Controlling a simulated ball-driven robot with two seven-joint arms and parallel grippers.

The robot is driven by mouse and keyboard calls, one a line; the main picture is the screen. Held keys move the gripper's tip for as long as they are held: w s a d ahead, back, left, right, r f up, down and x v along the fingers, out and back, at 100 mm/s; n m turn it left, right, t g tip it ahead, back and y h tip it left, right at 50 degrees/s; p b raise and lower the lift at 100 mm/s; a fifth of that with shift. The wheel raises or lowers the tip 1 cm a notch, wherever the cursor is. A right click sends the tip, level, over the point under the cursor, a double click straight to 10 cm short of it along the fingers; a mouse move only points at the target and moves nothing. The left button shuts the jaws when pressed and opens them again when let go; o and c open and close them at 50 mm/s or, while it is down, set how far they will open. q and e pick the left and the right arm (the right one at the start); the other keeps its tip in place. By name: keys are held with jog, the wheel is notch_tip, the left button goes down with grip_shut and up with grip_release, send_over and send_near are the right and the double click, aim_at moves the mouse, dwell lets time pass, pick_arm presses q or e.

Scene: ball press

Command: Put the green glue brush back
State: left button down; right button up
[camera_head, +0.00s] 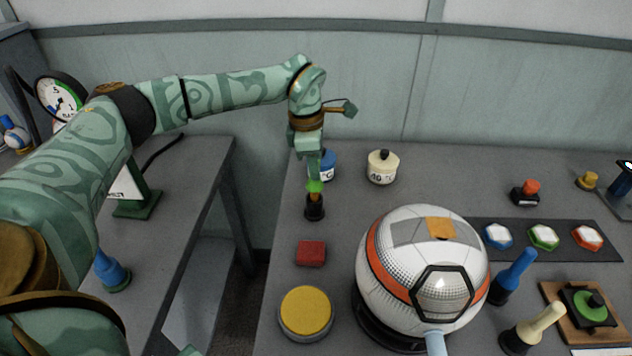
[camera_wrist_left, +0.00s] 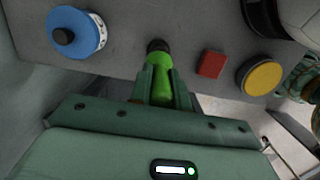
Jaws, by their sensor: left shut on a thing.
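The green glue brush (camera_head: 315,186) is upright between the fingers of my left gripper (camera_head: 314,172), near the table's left edge. My left gripper is shut on its green handle, which also shows in the left wrist view (camera_wrist_left: 161,85). A small black holder (camera_head: 314,209) stands directly below the brush, with a brownish part between the green and the black. The holder's dark top (camera_wrist_left: 157,45) shows just past the brush in the left wrist view. I cannot tell how far the brush's lower end is inside it. My right gripper is not in view.
A blue pot (camera_head: 328,165) and a cream pot (camera_head: 382,167) stand behind. A red block (camera_head: 311,253) and a yellow round pad (camera_head: 306,311) lie in front. A large white-orange ball (camera_head: 420,265) is to the right, with blue (camera_head: 515,271) and cream (camera_head: 541,326) brushes beside it.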

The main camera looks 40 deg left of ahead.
pick_arm(q)
notch_tip(320, 180, down, 4)
jog(key=shift+r+b, duration=0.25)
jog(key=shift+b, duration=0.2)
jog(key=shift+f, duration=0.1)
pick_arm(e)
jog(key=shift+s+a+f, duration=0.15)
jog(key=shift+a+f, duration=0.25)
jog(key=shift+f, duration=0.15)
pick_arm(q)
jog(key=c, duration=1.3)
grip_release()
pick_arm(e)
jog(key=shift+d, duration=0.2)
